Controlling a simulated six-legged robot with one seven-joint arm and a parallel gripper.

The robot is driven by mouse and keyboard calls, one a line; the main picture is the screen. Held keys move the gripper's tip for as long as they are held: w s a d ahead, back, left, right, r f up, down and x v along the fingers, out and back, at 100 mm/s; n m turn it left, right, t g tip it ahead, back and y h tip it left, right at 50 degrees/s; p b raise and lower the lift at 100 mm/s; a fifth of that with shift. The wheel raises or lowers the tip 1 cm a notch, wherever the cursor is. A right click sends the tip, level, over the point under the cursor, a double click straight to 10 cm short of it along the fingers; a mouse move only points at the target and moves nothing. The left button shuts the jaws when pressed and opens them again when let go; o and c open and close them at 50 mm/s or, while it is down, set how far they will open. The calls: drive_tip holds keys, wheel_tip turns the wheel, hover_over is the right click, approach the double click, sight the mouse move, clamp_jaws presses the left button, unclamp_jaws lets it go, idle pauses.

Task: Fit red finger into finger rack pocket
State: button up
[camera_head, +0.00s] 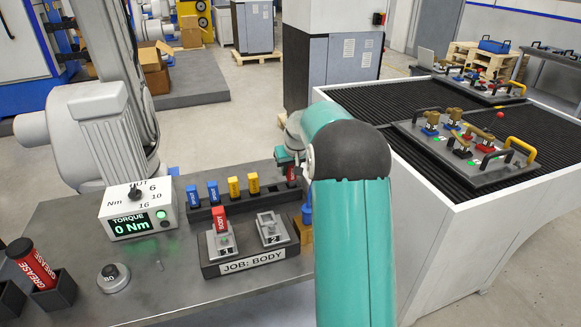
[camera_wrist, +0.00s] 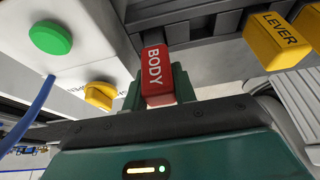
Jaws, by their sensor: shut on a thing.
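My gripper (camera_head: 290,158) is at the right end of the dark finger rack (camera_head: 262,199), partly hidden by my teal arm. It is shut on a red finger (camera_head: 291,174). In the wrist view this red finger (camera_wrist: 157,72), marked BODY, sits between the jaws. Its lower end is hidden, so I cannot tell whether it is in a pocket. Blue fingers (camera_head: 192,196) and yellow fingers (camera_head: 234,187) stand in the rack to the left. Another red finger (camera_head: 219,218), marked BODY, stands in fixture 1 in front of the rack.
The fixture base (camera_head: 250,266) reads JOB: BODY, and fixture 2 (camera_head: 271,229) looks empty. A torque box (camera_head: 138,213) reads 0 Nm at the left. A red grease tube (camera_head: 32,264) stands in a dark holder. A green button (camera_wrist: 50,37) is close by in the wrist view.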

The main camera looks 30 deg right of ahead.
drive_tip(key=shift+f, duration=0.75)
drive_tip(key=o, duration=1.1)
drive_tip(key=shift+o, duration=0.2)
drive_tip(key=shift+r, duration=0.1)
drive_tip(key=v, duration=1.3)
drive_tip(key=shift+r, duration=0.25)
drive_tip(key=shift+s, duration=0.15)
